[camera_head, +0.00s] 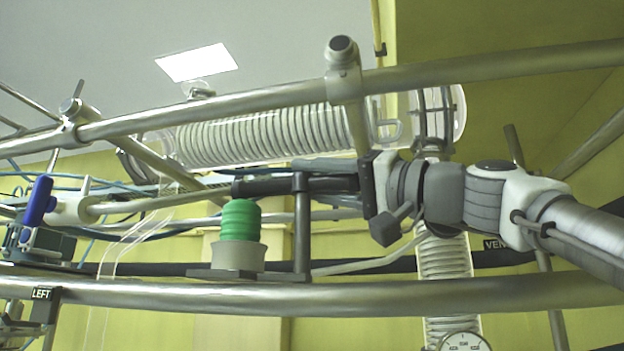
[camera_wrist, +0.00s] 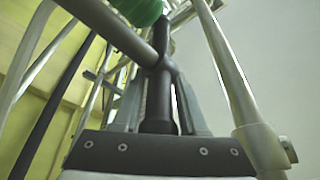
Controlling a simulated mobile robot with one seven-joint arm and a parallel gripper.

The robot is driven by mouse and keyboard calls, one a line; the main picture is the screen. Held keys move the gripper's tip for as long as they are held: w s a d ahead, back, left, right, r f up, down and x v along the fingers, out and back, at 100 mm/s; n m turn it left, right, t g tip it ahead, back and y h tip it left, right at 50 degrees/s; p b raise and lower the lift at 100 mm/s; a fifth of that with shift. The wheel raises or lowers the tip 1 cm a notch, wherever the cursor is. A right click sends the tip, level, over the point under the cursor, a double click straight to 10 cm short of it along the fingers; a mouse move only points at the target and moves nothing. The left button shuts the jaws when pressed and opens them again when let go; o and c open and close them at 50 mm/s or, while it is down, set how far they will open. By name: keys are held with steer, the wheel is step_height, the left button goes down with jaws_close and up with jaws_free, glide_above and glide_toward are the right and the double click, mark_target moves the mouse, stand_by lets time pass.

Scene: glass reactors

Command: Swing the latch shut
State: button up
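The latch looks like a dark bar (camera_head: 268,186) carried on a black upright post (camera_head: 301,235). Its left end lies just over a green ribbed plug (camera_head: 240,218) in a grey cup (camera_head: 238,258); I cannot tell if they touch. My gripper (camera_head: 318,182) comes from the right, with its fingers above and below the bar's right part. In the wrist view the bar (camera_wrist: 158,102) runs between the fingers of my gripper (camera_wrist: 160,95), with a thin bright gap at the right finger. The green plug (camera_wrist: 140,8) shows beyond the post, partly cut off.
A metal rail (camera_head: 420,297) runs in front and another (camera_head: 480,68) crosses above. A glass coil condenser (camera_head: 265,137) lies behind. A blue-handled valve (camera_head: 38,202) is at left, and a gauge (camera_head: 464,342) is at the bottom. A pale rod (camera_wrist: 228,75) stands right of the fingers.

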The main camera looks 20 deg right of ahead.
steer(key=shift+o, duration=1.1)
steer(key=shift+d, duration=0.1)
steer(key=b+v, duration=0.3)
steer(key=v, duration=0.9)
